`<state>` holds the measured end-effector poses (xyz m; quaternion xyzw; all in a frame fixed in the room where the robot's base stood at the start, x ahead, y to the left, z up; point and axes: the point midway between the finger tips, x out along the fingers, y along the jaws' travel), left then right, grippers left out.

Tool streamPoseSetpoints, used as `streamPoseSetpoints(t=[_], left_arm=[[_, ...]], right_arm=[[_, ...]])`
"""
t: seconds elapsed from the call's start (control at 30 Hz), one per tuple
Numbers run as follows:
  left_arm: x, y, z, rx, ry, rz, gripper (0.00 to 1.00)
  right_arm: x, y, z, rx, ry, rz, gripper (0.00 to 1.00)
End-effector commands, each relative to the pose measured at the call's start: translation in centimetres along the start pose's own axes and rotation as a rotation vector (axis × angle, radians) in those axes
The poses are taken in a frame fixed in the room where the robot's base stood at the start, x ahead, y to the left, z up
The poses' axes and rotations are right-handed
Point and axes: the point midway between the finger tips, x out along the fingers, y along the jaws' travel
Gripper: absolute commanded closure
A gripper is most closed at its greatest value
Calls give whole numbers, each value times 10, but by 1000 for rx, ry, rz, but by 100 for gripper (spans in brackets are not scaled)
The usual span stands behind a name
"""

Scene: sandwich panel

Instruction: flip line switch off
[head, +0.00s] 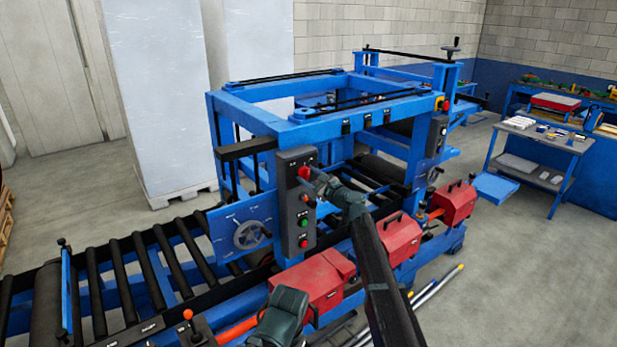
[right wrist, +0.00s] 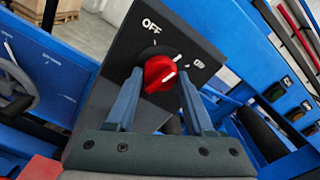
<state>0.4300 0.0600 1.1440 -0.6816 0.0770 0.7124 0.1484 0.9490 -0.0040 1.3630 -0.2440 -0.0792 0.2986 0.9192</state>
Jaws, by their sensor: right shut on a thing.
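The line switch is a red rotary knob (right wrist: 160,73) on a dark control box (head: 297,202). In the right wrist view, OFF is printed above the knob and ON to its right. The white line on the knob slants up and right, nearer ON than OFF. My right gripper (right wrist: 157,86) is shut on the knob, one blue-grey finger on each side. In the head view, my right gripper (head: 311,180) reaches the top of the box from the right and partly covers the knob. My left gripper's fingers do not show.
The box also carries several buttons, including a green one (head: 303,221). Red covered units (head: 314,281) stand below, and a roller conveyor (head: 132,270) runs left. Blue frame posts stand behind. Open floor lies right.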

Motion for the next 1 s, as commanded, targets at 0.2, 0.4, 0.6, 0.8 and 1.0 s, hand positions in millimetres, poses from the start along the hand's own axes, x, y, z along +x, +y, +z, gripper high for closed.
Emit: streamPoseSetpoints(t=[0.2,0.4,0.6,0.8,1.0], left_arm=[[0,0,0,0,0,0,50],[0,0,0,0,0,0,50],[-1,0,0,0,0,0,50],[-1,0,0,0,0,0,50],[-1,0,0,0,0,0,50]], right_arm=[[0,0,0,-205,0,0,100],[0,-1,0,-395,0,1,100],[0,-1,0,-584,0,1,100],[0,-1,1,-758,0,1,100],[0,-1,1,-898,0,1,100]])
